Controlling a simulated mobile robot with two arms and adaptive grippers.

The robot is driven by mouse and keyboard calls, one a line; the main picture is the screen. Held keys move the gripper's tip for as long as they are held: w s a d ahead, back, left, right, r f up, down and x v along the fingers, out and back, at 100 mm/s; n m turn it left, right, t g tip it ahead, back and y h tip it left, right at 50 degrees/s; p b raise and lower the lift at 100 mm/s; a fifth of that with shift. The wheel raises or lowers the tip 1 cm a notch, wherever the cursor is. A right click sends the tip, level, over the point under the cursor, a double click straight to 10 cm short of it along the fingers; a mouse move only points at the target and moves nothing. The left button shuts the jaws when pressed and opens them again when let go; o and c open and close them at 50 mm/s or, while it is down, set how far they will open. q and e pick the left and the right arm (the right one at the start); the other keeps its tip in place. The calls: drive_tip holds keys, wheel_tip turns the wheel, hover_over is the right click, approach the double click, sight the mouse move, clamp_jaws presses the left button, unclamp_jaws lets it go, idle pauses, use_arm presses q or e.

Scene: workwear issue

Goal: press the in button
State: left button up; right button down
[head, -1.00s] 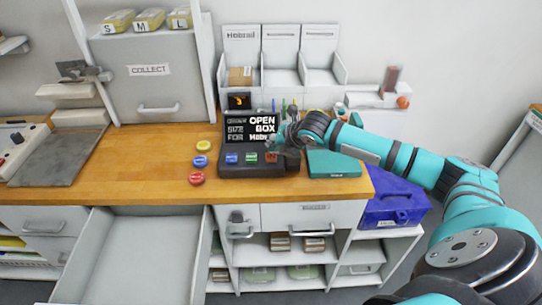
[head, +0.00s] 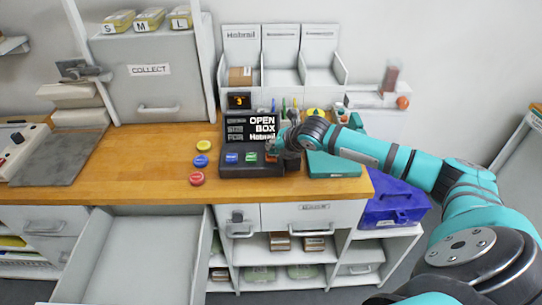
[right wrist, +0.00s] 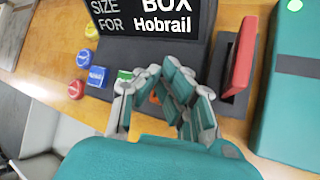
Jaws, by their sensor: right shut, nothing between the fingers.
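A dark console (head: 250,170) stands on the wooden counter, its screen (head: 250,128) reading "OPEN BOX" and "SIZE FOR Hobrail". Along its front are a blue button (head: 232,158), a green button (head: 251,157) and an orange-red button (head: 270,157). Their labels are too small to read, so I cannot tell which is the in button. My right gripper (head: 282,146) is shut and empty, over the console's right part beside the orange-red button. In the right wrist view the blue button (right wrist: 97,76) and green button (right wrist: 125,75) lie left of the fingers; the orange-red one (right wrist: 155,97) is partly hidden. Contact cannot be told.
Yellow (head: 203,146), blue (head: 200,161) and red (head: 197,178) round buttons sit on the counter left of the console. A teal box (head: 335,165) is right of it. A red upright piece (right wrist: 238,60) stands near the fingers. An open drawer (head: 135,250) juts out below.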

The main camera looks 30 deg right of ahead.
drive_tip(key=shift+f, duration=0.4)
idle(0.3)
drive_tip(key=shift+r, duration=0.15)
drive_tip(key=shift+r+p, duration=0.85)
drive_tip(key=shift+p, duration=0.3)
wheel_tip(320, 180, up, 5)
drive_tip(key=p, duration=0.5)
drive_tip(key=shift+r+p, duration=0.1)
drive_tip(key=shift+p, duration=0.2)
drive_tip(key=shift+a, duration=0.1)
